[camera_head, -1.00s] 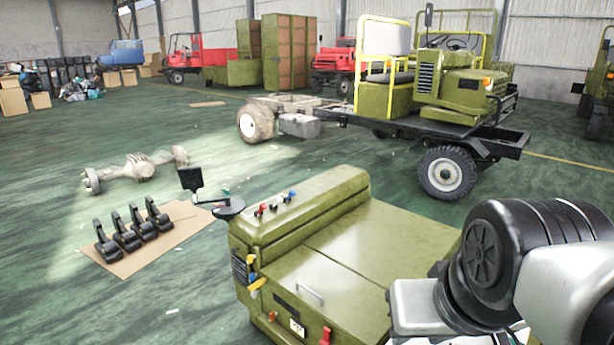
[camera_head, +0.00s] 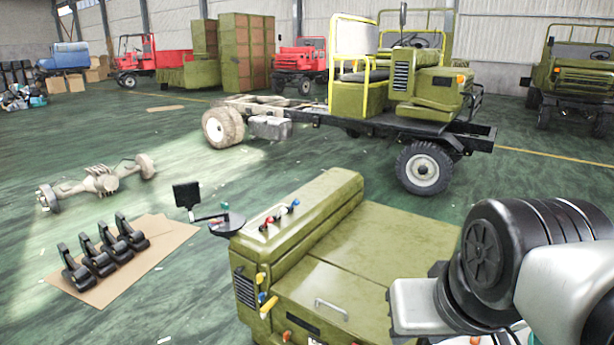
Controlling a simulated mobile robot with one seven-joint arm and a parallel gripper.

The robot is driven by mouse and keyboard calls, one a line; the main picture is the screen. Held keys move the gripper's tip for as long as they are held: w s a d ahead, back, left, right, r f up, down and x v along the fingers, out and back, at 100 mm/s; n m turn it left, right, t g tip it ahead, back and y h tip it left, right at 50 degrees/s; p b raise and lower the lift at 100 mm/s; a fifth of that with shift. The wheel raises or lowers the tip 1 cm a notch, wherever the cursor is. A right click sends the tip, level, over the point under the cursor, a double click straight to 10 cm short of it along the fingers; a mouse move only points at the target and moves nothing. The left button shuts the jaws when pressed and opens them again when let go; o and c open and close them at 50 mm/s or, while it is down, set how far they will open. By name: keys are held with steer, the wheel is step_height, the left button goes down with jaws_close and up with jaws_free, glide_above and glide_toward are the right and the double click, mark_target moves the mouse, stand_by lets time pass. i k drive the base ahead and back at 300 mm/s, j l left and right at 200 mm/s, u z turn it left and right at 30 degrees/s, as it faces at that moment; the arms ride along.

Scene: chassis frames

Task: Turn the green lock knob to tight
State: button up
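An olive-green machine body (camera_head: 390,235) stands close in front of me. Small red and blue knobs (camera_head: 293,205) sit on its raised top panel. A small teal-green piece (camera_head: 224,206) shows at the round black plate (camera_head: 227,222) beside the panel; I cannot tell whether it is the lock knob. No knob can be clearly made out as the green lock knob. My arm's dark joint and pale links fill the right edge. My gripper is not in view.
Several black pedals (camera_head: 100,255) lie on a cardboard sheet (camera_head: 165,240) at left, with an axle (camera_head: 100,182) behind them. A truck chassis (camera_head: 400,125) stands behind the machine. Green floor is open at left and between machine and chassis.

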mark_target(224, 205)
steer(key=i+j+z, duration=0.15)
steer(key=j, duration=0.4)
steer(key=i+j+z, duration=0.1)
steer(key=i+j, duration=0.15)
steer(key=j, duration=0.25)
steer(key=i+j+z, duration=0.15)
steer(key=j, duration=0.45)
steer(key=i+j+z, duration=0.1)
steer(key=j, duration=0.45)
steer(key=i+j+z, duration=0.15)
steer(key=j, duration=0.45)
steer(key=j+z, duration=0.1)
steer(key=j, duration=0.45)
steer(key=i+j+z, duration=0.1)
steer(key=j, duration=0.25)
steer(key=i+j+z, duration=0.1)
steer(key=i+j, duration=0.15)
steer(key=i+j+z, duration=0.1)
steer(key=j, duration=0.4)
steer(key=i+j, duration=0.5)
steer(key=i+l+z, duration=0.05)
steer(key=i, duration=0.05)
